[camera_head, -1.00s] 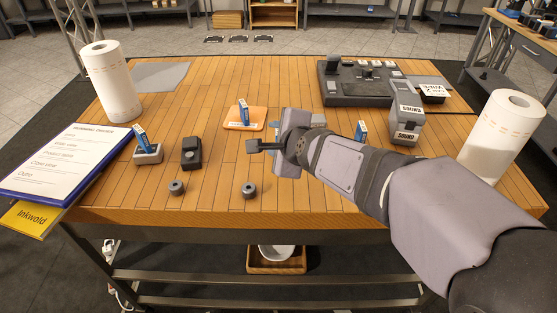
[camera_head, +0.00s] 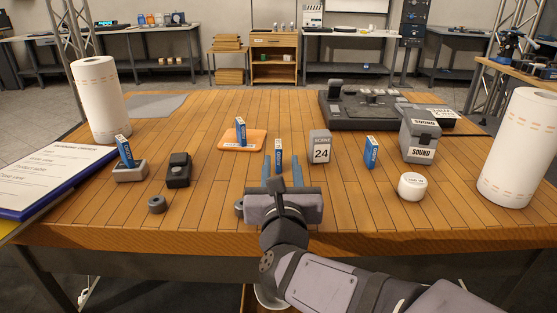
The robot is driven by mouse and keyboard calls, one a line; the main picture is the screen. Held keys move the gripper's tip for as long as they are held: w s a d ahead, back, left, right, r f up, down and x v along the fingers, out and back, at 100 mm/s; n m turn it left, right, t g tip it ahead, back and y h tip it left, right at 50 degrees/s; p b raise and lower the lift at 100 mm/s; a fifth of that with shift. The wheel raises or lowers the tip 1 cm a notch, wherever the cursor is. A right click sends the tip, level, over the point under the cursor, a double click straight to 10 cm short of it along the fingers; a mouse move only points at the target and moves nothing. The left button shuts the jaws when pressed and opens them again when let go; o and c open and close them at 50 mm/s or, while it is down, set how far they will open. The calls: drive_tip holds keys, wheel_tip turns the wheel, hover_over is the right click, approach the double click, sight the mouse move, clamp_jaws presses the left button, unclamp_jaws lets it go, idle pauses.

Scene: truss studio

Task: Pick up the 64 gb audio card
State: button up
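Several blue-and-white audio cards stand upright on the table, their capacity print too small to read, so I cannot tell which is the 64 GB one. One card (camera_head: 279,154) stands at the centre, in line with the gap between my fingers. Another card (camera_head: 240,131) is on an orange pad (camera_head: 256,138), one (camera_head: 125,151) stands in a grey holder (camera_head: 131,172) at left, and one (camera_head: 371,152) stands at right. My gripper (camera_head: 281,165) points away from me with fingers apart. The centre card's lower part is hidden, and I cannot tell whether the fingers touch it.
A grey "SCENE 24" block (camera_head: 320,147) stands close right of my gripper. A white round tub (camera_head: 412,186), a grey "SOUND" box (camera_head: 420,137) and a black mixer (camera_head: 368,108) are farther right. A black device (camera_head: 179,170) is at left. Paper rolls (camera_head: 98,101) (camera_head: 519,148) flank the table.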

sight(279, 152)
drive_tip(key=shift+w+a+r+p, duration=0.1)
drive_tip(key=shift+w+p, duration=0.1)
drive_tip(key=shift+w, duration=1)
drive_tip(key=shift+w+a+p, duration=0.15)
drive_tip(key=shift+w+p, duration=0.05)
drive_tip(key=shift+w, duration=1.05)
drive_tip(key=shift+w+a+r+p, duration=0.1)
drive_tip(key=shift+w+p, duration=0.1)
drive_tip(key=shift+w, duration=1)
clamp_jaws()
